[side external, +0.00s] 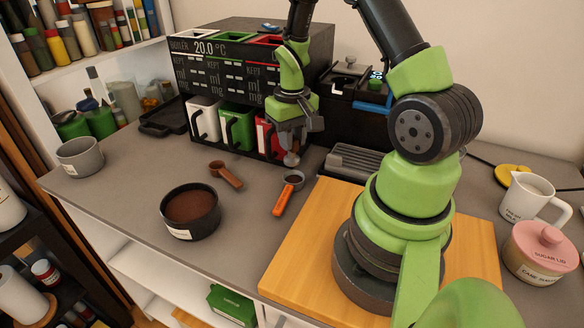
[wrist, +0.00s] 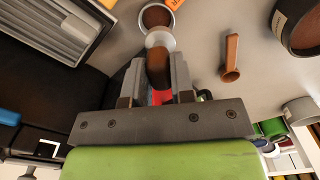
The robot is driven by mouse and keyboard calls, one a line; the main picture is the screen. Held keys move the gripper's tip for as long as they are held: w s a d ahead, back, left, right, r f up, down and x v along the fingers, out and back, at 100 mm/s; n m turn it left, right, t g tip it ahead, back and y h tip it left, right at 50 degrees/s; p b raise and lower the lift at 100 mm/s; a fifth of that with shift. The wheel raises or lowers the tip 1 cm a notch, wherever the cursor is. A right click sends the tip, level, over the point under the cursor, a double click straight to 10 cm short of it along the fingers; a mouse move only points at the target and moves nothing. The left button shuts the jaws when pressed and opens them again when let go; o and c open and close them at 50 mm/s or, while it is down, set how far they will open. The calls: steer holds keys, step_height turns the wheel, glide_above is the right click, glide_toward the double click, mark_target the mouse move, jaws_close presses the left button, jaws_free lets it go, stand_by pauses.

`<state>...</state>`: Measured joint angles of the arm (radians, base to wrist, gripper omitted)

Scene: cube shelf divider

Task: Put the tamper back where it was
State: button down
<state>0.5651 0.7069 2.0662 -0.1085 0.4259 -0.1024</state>
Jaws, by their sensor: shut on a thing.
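My gripper (side external: 293,136) is shut on the tamper and holds it above the counter, in front of the rack of cups. The tamper has a silver foot (side external: 291,159) that shows just below the fingers. In the wrist view the tamper's brown handle (wrist: 158,66) sits between the two grey fingers, with the silver foot beyond them. The portafilter with an orange handle (side external: 283,197) and a coffee-filled basket lies on the counter just in front of the tamper; its basket (wrist: 157,17) also shows in the wrist view. The tamper's former place is not evident.
A brown scoop (side external: 225,173) and a dark tub of coffee grounds (side external: 190,211) lie to the left. The rack (side external: 222,92) with white, green and red cups stands close behind my gripper. A ridged drip tray (side external: 367,164) is to the right. Front-left counter is clear.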

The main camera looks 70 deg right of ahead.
steer(key=a+r+n, duration=0.1)
steer(key=a+n, duration=0.5)
steer(key=a, duration=1.4)
steer(key=shift+a+r+n, duration=0.2)
steer(key=shift+a+n, duration=0.1)
steer(key=shift+a, duration=0.05)
steer(key=shift+f, duration=4)
steer(key=shift+f, duration=0.45)
steer(key=c, duration=1.3)
jaws_free()
steer(key=shift+o, duration=0.5)
